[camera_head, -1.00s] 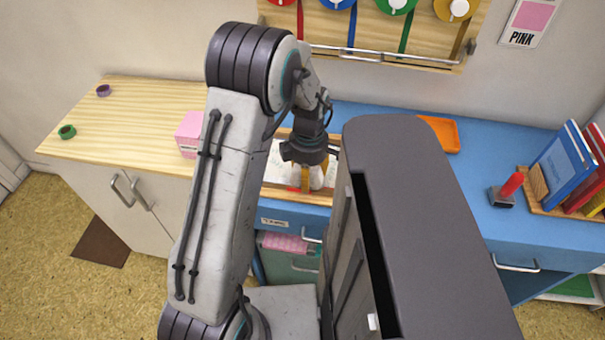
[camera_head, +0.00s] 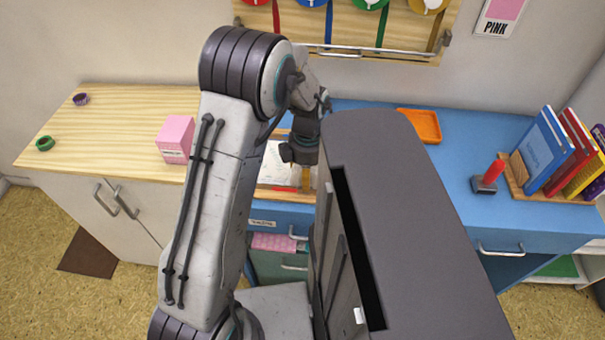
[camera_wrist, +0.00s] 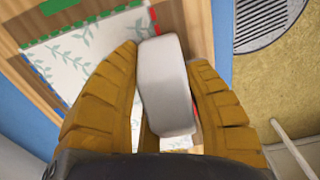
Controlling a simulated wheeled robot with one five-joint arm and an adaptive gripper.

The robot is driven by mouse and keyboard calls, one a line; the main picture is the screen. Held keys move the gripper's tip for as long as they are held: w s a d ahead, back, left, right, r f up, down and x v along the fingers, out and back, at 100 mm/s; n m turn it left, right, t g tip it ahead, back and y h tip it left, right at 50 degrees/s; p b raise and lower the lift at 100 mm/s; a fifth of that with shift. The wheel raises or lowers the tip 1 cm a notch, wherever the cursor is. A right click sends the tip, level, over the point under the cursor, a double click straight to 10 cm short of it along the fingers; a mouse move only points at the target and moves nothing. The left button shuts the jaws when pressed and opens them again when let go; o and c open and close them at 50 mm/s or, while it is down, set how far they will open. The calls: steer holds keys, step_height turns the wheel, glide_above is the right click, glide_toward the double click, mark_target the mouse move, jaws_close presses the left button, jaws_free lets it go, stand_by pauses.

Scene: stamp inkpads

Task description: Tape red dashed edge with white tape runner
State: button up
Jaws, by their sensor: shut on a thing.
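A white block-shaped tool, which looks like the tape runner (camera_wrist: 165,85), stands between the two yellow fingers of my gripper (camera_wrist: 165,62) in the wrist view. My gripper is shut on it. Beneath lies a cream sheet with green leaf print (camera_wrist: 85,52) on a wooden tray (camera_wrist: 18,38). Red marks of the dashed edge (camera_wrist: 153,16) show at the sheet's right side, partly covered by the tool. In the head view a red strip (camera_head: 285,189) shows at the sheet's near edge. My fingertips and the tool are mostly hidden there. I cannot tell whether the tool touches the sheet.
A pink box (camera_head: 175,138) stands left of the tray. Green (camera_head: 45,143) and purple (camera_head: 80,99) tape rolls lie on the light wood top. On the blue desk are an orange tray (camera_head: 420,125), a red-handled stamp (camera_head: 489,177) and books (camera_head: 545,150).

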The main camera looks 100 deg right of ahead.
steer(key=shift+s, duration=0.15)
steer(key=shift+s+a, duration=0.25)
steer(key=shift+s, duration=0.6)
steer(key=shift+s+a, duration=0.2)
steer(key=shift+s, duration=0.6)
steer(key=shift+s, duration=0.2)
steer(key=shift+s+a, duration=0.25)
steer(key=shift+s, duration=0.5)
steer(key=shift+s+a, duration=0.2)
steer(key=shift+s, duration=0.5)
steer(key=shift+p, duration=0.35)
step_height(320, 180, up, 7)
steer(key=p, duration=0.4)
steer(key=shift+p, duration=0.3)
steer(key=shift+w+d, duration=0.1)
steer(key=shift+d, duration=0.05)
